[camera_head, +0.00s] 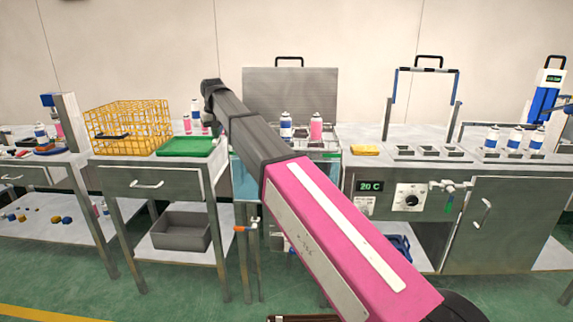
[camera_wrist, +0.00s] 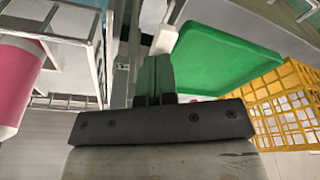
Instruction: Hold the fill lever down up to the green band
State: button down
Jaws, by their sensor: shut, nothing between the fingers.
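My gripper (camera_wrist: 154,78) shows in the wrist view with its dark fingers together and nothing visible between them. It is above the gap between the green tray (camera_wrist: 220,50) and the metal rack holding a pink can (camera_wrist: 18,80). In the head view my arm reaches to the back left, and I cannot make out the fingers there. I cannot identify the fill lever or its green band for certain in either view.
A yellow wire basket (camera_head: 128,122) stands beside the green tray (camera_head: 187,146). A blue-labelled can (camera_head: 286,127) and a pink can (camera_head: 316,127) stand in the middle bath. A panel (camera_head: 370,186) reads 20 C. Several cans stand at the right.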

jog(key=shift+s+r, duration=0.15)
jog(key=shift+r, duration=1)
dwell(0.8)
jog(key=shift+r, duration=0.15)
dwell(2.6)
notch_tip(320, 180, up, 9)
dwell(0.4)
